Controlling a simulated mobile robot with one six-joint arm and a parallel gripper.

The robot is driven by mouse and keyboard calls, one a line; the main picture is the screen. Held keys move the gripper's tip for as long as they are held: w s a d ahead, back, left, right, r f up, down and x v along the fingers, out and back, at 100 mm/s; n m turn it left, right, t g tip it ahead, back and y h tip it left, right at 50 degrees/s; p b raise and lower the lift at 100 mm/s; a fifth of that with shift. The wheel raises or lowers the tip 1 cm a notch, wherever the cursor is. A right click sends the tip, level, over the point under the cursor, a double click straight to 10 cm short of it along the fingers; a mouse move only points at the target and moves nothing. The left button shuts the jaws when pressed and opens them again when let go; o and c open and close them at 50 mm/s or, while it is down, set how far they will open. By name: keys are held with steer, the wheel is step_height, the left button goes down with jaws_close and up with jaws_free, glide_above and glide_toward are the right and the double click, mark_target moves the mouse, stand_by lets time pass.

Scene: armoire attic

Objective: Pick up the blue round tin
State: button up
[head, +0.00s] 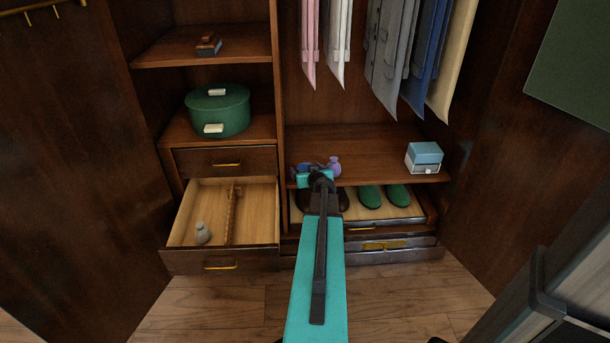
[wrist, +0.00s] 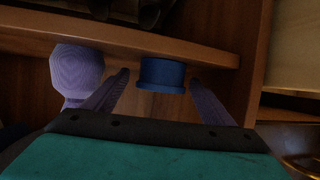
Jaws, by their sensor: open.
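The blue round tin (wrist: 162,74) shows in the wrist view, between and just beyond the two fingertips of my gripper (wrist: 159,77). The fingers are apart, with a gap visible on each side of the tin, and they hold nothing. In the head view my gripper (head: 317,168) is at the front edge of the wardrobe's middle shelf (head: 375,150). There the arm and gripper hide most of the tin's area, and I cannot make the tin out clearly.
A purple pouch (wrist: 77,72) is beside the tin; it also shows in the head view (head: 334,164). A blue and white box (head: 425,157) stands at the shelf's right. Below are green slippers (head: 370,196). An open drawer (head: 212,260) juts out at left. Clothes (head: 390,50) hang above.

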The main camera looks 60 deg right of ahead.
mark_target(306, 168)
steer(key=shift+w+d+f, duration=0.15)
steer(key=shift+w+d, duration=0.15)
steer(key=shift+w, duration=0.05)
stand_by(0.4)
steer(key=c, duration=1.2)
steer(key=shift+o, duration=0.2)
steer(key=shift+r, duration=0.55)
steer(key=r, duration=0.1)
steer(key=r+p, duration=0.1)
steer(key=shift+s+a+r, duration=0.15)
steer(key=shift+s+r, duration=0.05)
steer(key=shift+r, duration=0.15)
steer(key=s+a+r, duration=0.1)
steer(key=s+a, duration=0.5)
steer(key=s, duration=0.2)
steer(key=shift+a+p, duration=0.4)
steer(key=shift+p, duration=0.05)
